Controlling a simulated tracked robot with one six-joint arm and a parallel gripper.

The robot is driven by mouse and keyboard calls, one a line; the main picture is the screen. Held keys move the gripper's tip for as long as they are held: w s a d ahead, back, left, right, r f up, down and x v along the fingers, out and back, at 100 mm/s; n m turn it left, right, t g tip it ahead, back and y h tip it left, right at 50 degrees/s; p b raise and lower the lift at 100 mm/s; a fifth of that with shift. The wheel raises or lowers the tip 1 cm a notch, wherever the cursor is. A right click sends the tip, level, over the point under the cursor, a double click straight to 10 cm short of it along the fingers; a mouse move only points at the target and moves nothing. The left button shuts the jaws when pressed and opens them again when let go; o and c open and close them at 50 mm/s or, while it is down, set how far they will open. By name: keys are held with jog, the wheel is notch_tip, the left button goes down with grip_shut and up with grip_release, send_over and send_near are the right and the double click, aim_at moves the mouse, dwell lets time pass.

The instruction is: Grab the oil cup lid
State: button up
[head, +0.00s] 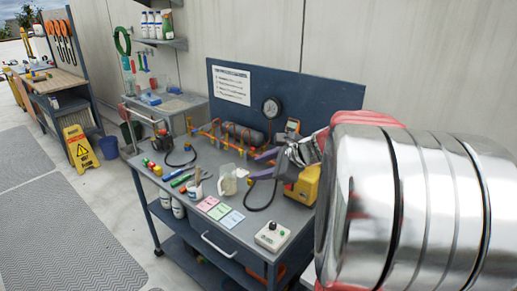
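My gripper (257,165) reaches in from the right over the grey workbench (185,238). Its two purple fingers are apart, and I see nothing held between them. A pale translucent cup (228,181) stands on the bench just left of and below the fingers; they look apart from it, though the depth is hard to judge. A small pale piece shows beside the cup, close to the fingertips. I cannot tell whether it is the oil cup lid; no lid is clearly made out at this size.
A pipe assembly with a gauge (271,107) stands at the bench's back. A yellow device (303,188) sits behind the gripper. Coloured cards (220,210) and a control box (272,236) lie in front. Pens and a black-handled item crowd the left. My arm hides the right side.

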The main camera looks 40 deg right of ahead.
jog(key=s+d+f+m+t+h, duration=0.1)
jog(key=d+m, duration=0.4)
jog(key=d, duration=0.6)
jog(key=s+d+f+m+t+h, duration=0.1)
jog(key=d+m, duration=0.5)
jog(key=d, duration=0.6)
jog(key=shift+s+d+t+h, duration=0.2)
jog(key=shift+s+t+h, duration=0.4)
jog(key=shift+h, duration=0.5)
jog(key=shift+w+f, duration=0.15)
jog(key=shift+w, duration=0.05)
jog(key=x, duration=0.8)
jog(key=shift+w, duration=0.25)
jog(key=shift+f, duration=0.1)
jog(key=shift+x, duration=2.6)
jog(key=shift+d, duration=0.15)
